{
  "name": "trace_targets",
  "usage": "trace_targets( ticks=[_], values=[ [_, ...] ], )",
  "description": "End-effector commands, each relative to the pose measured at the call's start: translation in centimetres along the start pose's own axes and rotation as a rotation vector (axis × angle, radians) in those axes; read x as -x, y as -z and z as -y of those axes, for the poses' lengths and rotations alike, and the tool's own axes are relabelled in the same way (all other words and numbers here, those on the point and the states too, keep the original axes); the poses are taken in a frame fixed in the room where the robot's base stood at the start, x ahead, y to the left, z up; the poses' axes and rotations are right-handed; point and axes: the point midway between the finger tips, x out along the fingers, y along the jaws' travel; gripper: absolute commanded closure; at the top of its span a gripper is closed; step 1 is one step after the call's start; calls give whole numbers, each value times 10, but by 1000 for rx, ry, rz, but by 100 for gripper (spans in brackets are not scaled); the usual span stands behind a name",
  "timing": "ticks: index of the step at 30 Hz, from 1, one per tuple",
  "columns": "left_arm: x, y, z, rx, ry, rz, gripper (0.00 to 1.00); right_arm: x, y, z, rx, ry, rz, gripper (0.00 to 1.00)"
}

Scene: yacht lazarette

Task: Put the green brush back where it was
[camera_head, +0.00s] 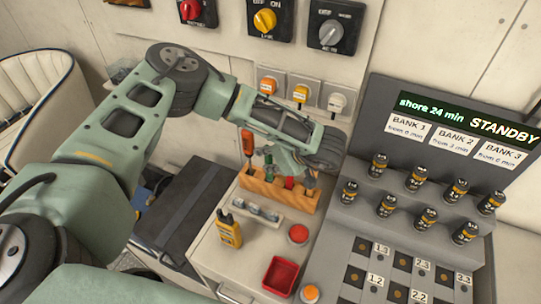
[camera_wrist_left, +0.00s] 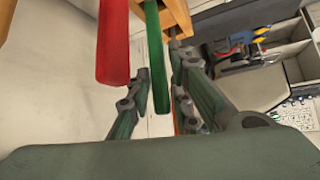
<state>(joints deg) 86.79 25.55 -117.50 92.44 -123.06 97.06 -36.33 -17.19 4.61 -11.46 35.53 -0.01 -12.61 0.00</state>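My left gripper (camera_wrist_left: 161,62) is over the wooden rack (camera_head: 262,188) and points down at it. In the left wrist view, the green brush's handle (camera_wrist_left: 158,55) lies between its two fingers. The green handle also shows small in the head view (camera_head: 268,160), beside the wrist. The brush's lower end is hidden, so I cannot tell whether it is seated in the rack. My right gripper is in neither view.
A red handle (camera_wrist_left: 113,45) is close beside the green one. An orange-handled screwdriver (camera_head: 248,142) stands at the rack's left end. A grey battery panel (camera_head: 350,225) rises on the right.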

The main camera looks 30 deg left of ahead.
Motion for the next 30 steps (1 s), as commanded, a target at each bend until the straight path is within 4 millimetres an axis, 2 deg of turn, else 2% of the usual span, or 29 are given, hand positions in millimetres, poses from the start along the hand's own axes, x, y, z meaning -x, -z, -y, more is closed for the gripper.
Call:
trace_targets(
  ticks=[7, 12, 13, 18, 24, 30],
  values=[
    [1, 2, 0, 0, 0, 0, 80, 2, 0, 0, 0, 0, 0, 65],
    [13, 13, 0, 0, 0, 0, 80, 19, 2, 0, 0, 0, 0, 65],
    [14, 8, -1, 0, -3, 1, 80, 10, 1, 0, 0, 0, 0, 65],
    [51, 4, -2, 0, -8, 0, 80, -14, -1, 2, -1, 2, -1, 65],
    [95, 5, -2, 1, -5, -1, 80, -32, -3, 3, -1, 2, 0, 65],
    [122, 7, -1, 1, -3, -1, 80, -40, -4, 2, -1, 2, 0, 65]
  ],
)
